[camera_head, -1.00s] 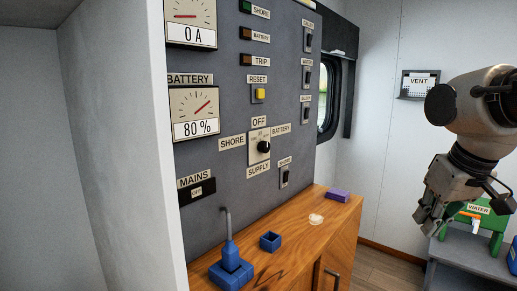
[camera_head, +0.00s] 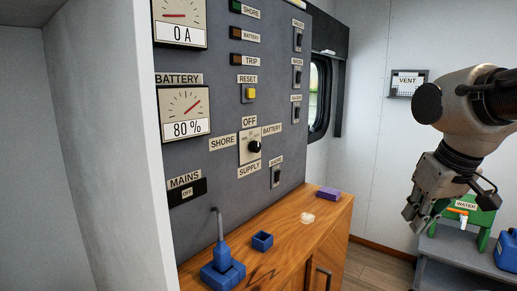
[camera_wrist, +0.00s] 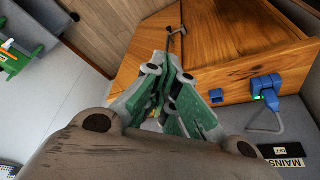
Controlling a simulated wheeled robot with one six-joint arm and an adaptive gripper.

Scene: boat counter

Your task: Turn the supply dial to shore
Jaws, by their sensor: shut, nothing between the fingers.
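The supply dial (camera_head: 254,147) is a round black knob on a pale plate on the grey panel in the head view. Labels around it read OFF above, SHORE (camera_head: 222,141) at left, BATTERY at right and SUPPLY below. The knob sits at the right of its plate; its exact pointing is too small to tell. My gripper (camera_head: 412,222) hangs at the right, well away from the dial, pointing down. Its fingers are shut and empty, and they show in the wrist view (camera_wrist: 160,115) above the floor and wooden counter. The dial is not in the wrist view.
A wooden counter (camera_head: 285,248) lies below the panel, bearing a blue plug and socket (camera_head: 222,265), a small blue box (camera_head: 262,241), a pale round item (camera_head: 307,218) and a purple block (camera_head: 329,193). A green WATER stand (camera_head: 480,217) is at right. Space between gripper and panel looks clear.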

